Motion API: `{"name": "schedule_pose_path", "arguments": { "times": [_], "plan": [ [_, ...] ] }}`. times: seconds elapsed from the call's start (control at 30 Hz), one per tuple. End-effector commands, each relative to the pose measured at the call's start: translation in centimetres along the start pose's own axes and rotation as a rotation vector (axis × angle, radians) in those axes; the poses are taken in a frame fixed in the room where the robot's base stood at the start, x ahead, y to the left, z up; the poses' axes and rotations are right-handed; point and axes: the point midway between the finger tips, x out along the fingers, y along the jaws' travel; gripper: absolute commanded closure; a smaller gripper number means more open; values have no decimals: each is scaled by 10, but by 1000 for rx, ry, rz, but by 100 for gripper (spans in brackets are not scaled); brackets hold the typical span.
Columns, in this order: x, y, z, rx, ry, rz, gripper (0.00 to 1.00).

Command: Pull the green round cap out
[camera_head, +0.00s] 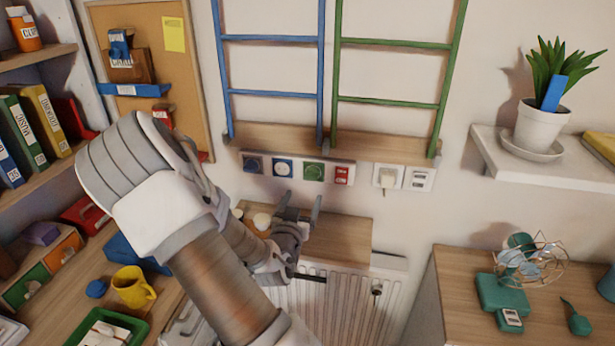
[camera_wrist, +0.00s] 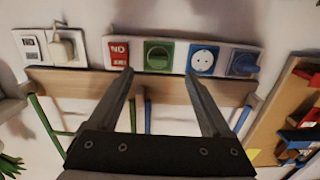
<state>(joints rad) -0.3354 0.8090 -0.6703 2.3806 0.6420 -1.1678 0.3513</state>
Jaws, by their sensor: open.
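The green round cap (camera_head: 313,172) sits in a square green frame on the white wall strip, between a blue-framed white socket (camera_head: 283,168) and a red panel (camera_head: 342,174). In the wrist view the cap (camera_wrist: 158,54) shows near the top, between the two fingertips. The wrist view is turned upside down against the head view. My gripper (camera_head: 300,201) is open and empty, below the strip with its fingers pointing up toward it. The fingers (camera_wrist: 160,62) appear apart from the cap; the exact gap cannot be told.
A dark blue cap (camera_head: 253,164) is at the strip's left end. A white plug (camera_head: 387,179) is in the separate plate at right. A wooden board with blue and green ladders (camera_head: 390,104) is above. A wooden shelf (camera_head: 345,235) and radiator (camera_head: 345,300) are below.

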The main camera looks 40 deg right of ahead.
Motion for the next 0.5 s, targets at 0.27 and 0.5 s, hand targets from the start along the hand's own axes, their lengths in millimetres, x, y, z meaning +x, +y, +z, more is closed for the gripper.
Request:
{"name": "schedule_pose_path", "arguments": {
  "times": [0.27, 0.5],
  "plan": [
    [1, 3, -4, -25, 57, -2, 18],
    [2, 3, -4, -24, 55, -2, 18]
  ]
}}
